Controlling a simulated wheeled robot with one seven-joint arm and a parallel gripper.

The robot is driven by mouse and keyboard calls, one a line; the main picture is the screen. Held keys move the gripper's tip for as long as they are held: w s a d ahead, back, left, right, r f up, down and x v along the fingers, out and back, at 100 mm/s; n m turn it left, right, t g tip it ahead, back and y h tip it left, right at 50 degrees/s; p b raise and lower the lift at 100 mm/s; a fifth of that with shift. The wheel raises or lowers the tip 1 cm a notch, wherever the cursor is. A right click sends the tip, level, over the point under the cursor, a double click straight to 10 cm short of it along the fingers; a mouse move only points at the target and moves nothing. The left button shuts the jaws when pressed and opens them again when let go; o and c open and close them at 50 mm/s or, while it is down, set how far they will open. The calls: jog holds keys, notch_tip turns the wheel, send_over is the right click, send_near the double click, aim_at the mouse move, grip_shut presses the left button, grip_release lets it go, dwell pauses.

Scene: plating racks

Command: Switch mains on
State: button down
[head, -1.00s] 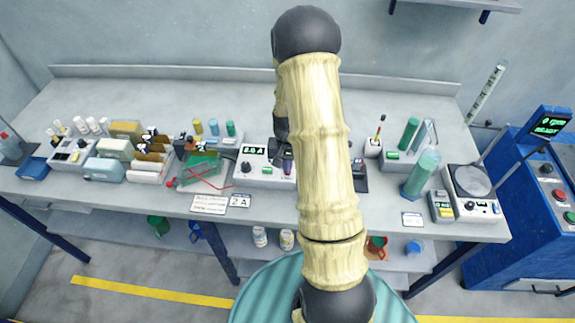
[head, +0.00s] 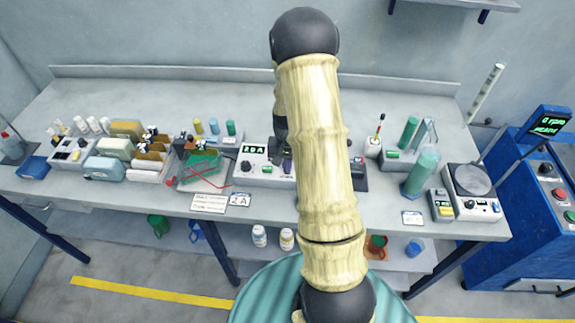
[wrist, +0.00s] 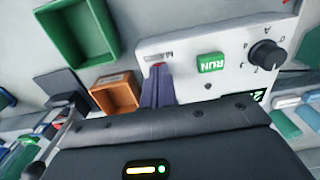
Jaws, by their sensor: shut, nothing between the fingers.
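The white power supply (head: 262,182) stands mid-bench in the head view, with a lit green display (head: 253,150) reading about 2.0 A. In the wrist view its panel (wrist: 190,45) shows a black knob (wrist: 266,57), a green RUN button (wrist: 211,62) and a small red switch (wrist: 154,64) under a partly hidden label starting with M. My gripper (wrist: 157,72) is shut and empty, its purple-grey fingertips at the red switch, seemingly touching and partly covering it. I cannot tell the switch's position. In the head view my gripper (head: 288,164) is partly hidden behind my arm.
A green tray (wrist: 78,35) and an orange tray (wrist: 117,94) lie beside the supply. A green tank (head: 203,165) with red leads is left of it. A "2A" card (head: 240,199) lies in front. Beakers and cylinders (head: 422,172) stand to the right.

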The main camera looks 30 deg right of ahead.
jog(key=shift+d+f, duration=0.2)
jog(key=shift+f, duration=0.1)
jog(key=shift+w+r+p, duration=0.25)
jog(key=shift+r+p, duration=0.2)
jog(key=shift+r, duration=0.05)
jog(key=r+p, duration=0.2)
jog(key=r, duration=0.1)
jog(key=r+p, duration=0.1)
jog(key=shift+s+a+r, duration=0.15)
jog(key=shift+s+a, duration=0.1)
jog(key=shift+s, duration=0.1)
jog(key=shift+d+r+b, duration=0.1)
jog(key=shift+r+b, duration=0.25)
jog(key=shift+b, duration=0.15)
notch_tip(320, 180, up, 9)
jog(key=b, duration=0.1)
jog(key=shift+w+f+b, duration=0.15)
jog(key=shift+f+b, duration=0.05)
jog(key=shift+b, duration=0.2)
jog(key=shift+w, duration=0.1)
